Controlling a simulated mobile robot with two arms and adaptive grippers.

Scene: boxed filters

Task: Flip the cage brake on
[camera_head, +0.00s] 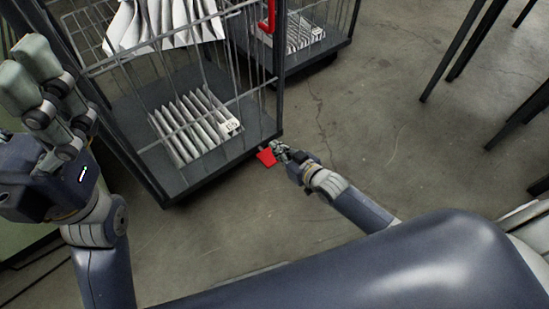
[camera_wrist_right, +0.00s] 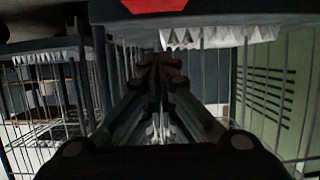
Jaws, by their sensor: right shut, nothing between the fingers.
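The cage (camera_head: 183,187) is a dark-framed wire cart on the left, with pleated white filters inside. Its brake is a red pedal (camera_head: 266,157) at the cage's near right bottom corner, low over the floor. In the right wrist view a red part (camera_wrist_right: 155,5) shows at the top edge, cut off by the frame. My right gripper (camera_head: 277,149) is shut and empty, just right of the red pedal; I cannot tell whether they touch. Its closed fingers also show in the right wrist view (camera_wrist_right: 160,62). My left gripper (camera_head: 28,72) is raised at the far left, away from the pedal.
A second cage (camera_head: 318,58) with a red upright handle (camera_head: 267,17) stands just behind. Dark table or rack legs (camera_head: 452,55) stand at the upper right. The concrete floor (camera_head: 375,130) between them is clear. In the right wrist view, wire bars surround the gripper.

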